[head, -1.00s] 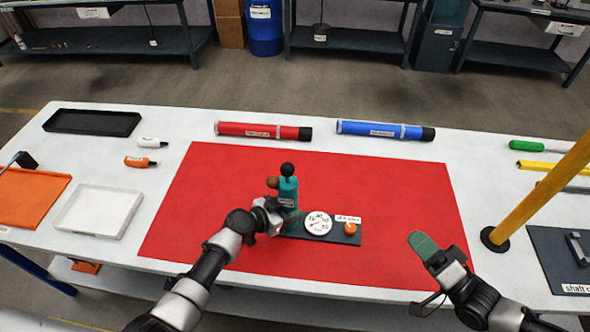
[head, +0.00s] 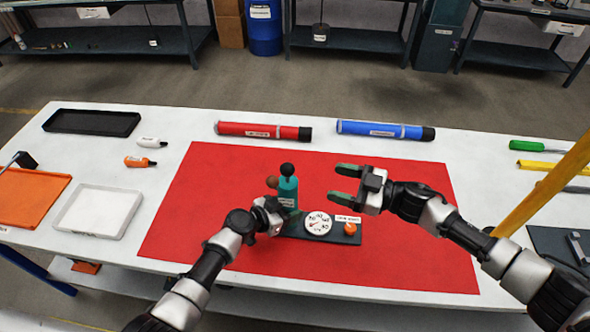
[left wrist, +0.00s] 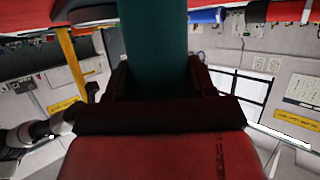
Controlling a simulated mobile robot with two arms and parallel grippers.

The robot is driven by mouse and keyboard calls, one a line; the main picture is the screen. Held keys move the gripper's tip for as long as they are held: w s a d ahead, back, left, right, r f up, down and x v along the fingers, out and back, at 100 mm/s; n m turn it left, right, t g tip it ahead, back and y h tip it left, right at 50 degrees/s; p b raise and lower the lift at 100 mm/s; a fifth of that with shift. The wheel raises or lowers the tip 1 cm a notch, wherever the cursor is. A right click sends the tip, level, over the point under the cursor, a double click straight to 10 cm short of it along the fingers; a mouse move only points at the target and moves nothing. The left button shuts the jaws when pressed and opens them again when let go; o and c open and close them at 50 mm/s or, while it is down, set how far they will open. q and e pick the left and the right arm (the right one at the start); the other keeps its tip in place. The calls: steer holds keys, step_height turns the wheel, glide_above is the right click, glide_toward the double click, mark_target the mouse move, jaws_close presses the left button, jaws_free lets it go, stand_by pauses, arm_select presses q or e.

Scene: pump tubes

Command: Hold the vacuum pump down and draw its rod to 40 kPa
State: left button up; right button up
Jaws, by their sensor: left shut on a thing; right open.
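The vacuum pump is a teal upright cylinder (head: 289,190) on a dark base (head: 346,235), standing on the red mat (head: 215,180). A black ball knob (head: 287,169) tops its rod, and a brown ball (head: 271,182) sticks out at its left. A round white gauge (head: 317,223) is on the base; its reading is too small to tell. My left gripper (head: 278,212) is shut on the pump cylinder, low on its side; the left wrist view shows the teal body (left wrist: 152,40) between the fingers. My right gripper (head: 347,184) is open and empty, right of the knob, fingers pointing left.
An orange knob (head: 350,229) sits on the base right of the gauge. A red tube (head: 262,131) and a blue tube (head: 385,130) lie behind the mat. A yellow post (head: 545,190) stands at the right. Trays and small bottles are at the left.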

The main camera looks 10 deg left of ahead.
mark_target(287, 173)
steer(key=x, duration=1)
steer(key=shift+w+a, duration=0.1)
steer(key=shift+a, duration=0.3)
steer(key=shift+c, duration=0.3)
